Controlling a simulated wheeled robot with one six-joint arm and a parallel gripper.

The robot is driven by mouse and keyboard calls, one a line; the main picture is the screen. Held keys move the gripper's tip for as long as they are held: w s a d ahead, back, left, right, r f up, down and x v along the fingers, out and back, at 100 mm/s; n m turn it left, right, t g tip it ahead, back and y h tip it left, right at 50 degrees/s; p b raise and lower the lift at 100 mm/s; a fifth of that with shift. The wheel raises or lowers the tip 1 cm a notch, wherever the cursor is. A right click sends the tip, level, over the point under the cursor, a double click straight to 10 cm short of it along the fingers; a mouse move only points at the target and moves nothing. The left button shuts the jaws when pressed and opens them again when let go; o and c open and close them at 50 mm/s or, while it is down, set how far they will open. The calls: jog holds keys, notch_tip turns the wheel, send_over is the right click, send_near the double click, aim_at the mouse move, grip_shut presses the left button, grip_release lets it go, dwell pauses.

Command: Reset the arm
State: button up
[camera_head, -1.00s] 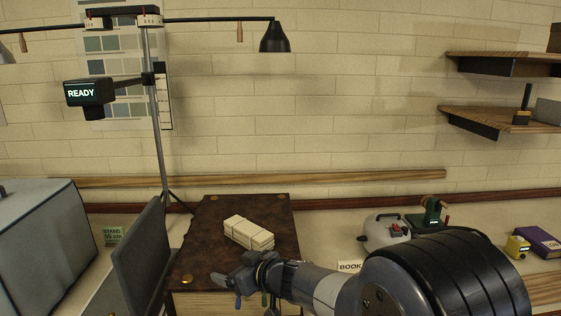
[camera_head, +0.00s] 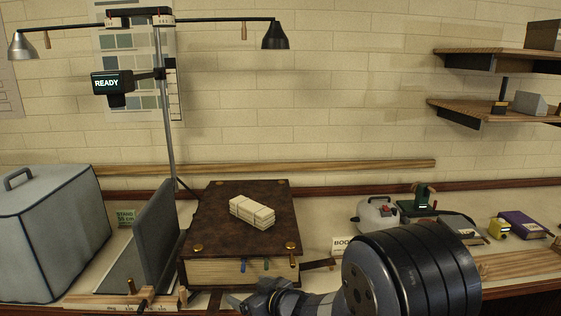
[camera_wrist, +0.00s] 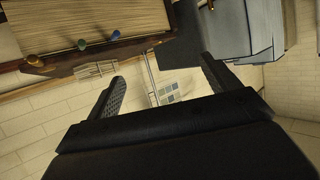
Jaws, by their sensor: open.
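My gripper (camera_head: 245,303) is at the bottom of the head view, in front of the big brown book and low beside its front edge. In the wrist view the two dark fingers of my gripper (camera_wrist: 160,95) stand wide apart with nothing between them. The wrist picture is turned over, with the book's page edges (camera_wrist: 60,25) at the upper left. My arm comes in from the lower right of the head view and hides part of the bench.
The thick brown book (camera_head: 215,215) lies on the bench with a pale wrapped bundle (camera_head: 253,211) on top. A grey covered box (camera_head: 50,235) stands left, beside an upright grey panel (camera_head: 157,235). A lamp stand (camera_head: 166,120) rises behind. Shelves (camera_head: 500,107) hang at the right.

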jog(key=shift+s+d+f, duration=0.15)
jog(key=shift+d+f, duration=0.1)
jog(key=shift+f, duration=0.2)
jog(key=shift+r, duration=0.1)
